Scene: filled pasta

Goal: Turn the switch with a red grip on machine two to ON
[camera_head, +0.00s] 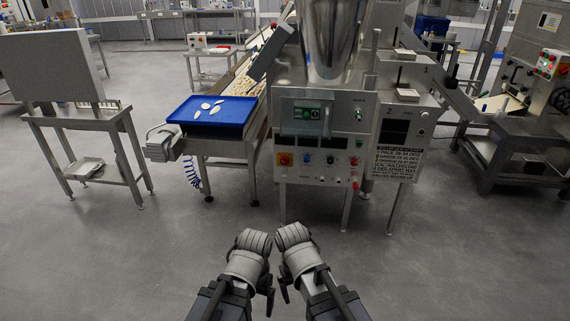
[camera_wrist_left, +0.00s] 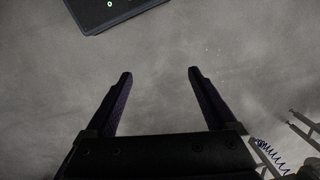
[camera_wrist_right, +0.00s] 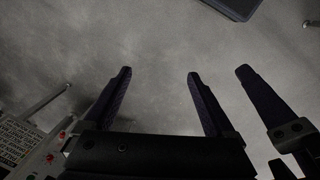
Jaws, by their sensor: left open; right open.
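A steel machine with a front control panel (camera_head: 322,140) stands ahead, with a screen, knobs and buttons. A plate marked 2 (camera_head: 402,128) is on the housing at its right. Small red parts (camera_head: 355,184) show at the panel's lower right edge; I cannot tell their setting or which is the switch's grip. Red parts also show in the right wrist view (camera_wrist_right: 62,134). My left gripper (camera_wrist_left: 160,76) and right gripper (camera_wrist_right: 158,76) are open and empty, pointing down over bare floor, close together and well short of the panel.
A blue tray (camera_head: 212,111) with pale pieces sits at the conveyor's end, left of the panel. A steel stand (camera_head: 85,125) is at the left, and another machine (camera_head: 530,110) at the right. The grey floor (camera_head: 150,260) before me is clear.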

